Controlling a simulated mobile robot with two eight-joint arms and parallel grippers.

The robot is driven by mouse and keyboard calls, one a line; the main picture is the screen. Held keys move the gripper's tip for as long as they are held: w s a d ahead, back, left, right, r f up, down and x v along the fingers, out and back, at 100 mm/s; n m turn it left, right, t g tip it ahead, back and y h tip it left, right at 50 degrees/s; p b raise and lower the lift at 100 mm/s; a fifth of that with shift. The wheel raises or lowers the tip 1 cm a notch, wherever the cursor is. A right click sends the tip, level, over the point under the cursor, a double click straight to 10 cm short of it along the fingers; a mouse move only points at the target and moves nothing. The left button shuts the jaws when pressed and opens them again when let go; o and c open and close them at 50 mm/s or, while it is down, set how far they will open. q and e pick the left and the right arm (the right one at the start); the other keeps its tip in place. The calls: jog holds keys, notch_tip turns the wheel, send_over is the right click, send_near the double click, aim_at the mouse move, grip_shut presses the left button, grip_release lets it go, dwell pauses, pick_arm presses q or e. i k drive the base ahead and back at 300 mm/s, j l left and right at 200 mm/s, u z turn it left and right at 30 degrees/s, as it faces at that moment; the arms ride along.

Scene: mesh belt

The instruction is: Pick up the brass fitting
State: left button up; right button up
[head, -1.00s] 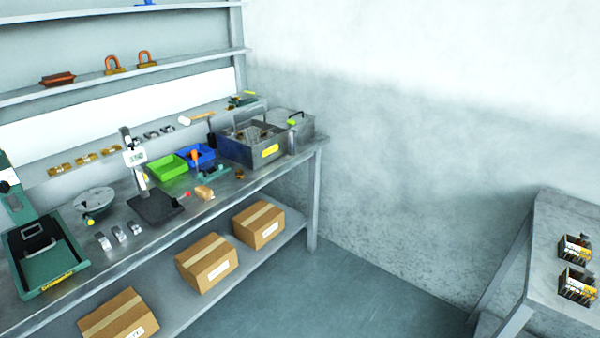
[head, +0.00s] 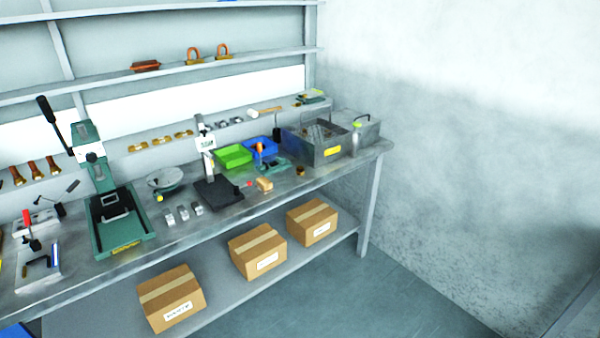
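Several brass-coloured pieces (head: 160,141) lie in a row on the narrow ledge behind the workbench. A small brass-brown round piece (head: 300,171) sits on the bench top in front of the grey metal bin. I cannot tell from this view which of these is the brass fitting. Neither of my grippers is in view.
The workbench (head: 240,208) holds a green press (head: 118,225), a round dish (head: 166,180), a black-based gauge stand (head: 218,192), green (head: 233,156) and blue trays, and a grey bin (head: 315,150). Cardboard boxes (head: 172,298) stand on the lower shelf. Floor at right is clear.

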aim_at(299, 170)
jog(key=i+l+u, duration=0.2)
jog(key=i, duration=0.25)
jog(key=i+l+u, duration=0.2)
jog(key=i+l, duration=0.25)
jog(key=i+l+u, duration=0.3)
jog(key=i+l, duration=0.7)
jog(key=i, duration=0.15)
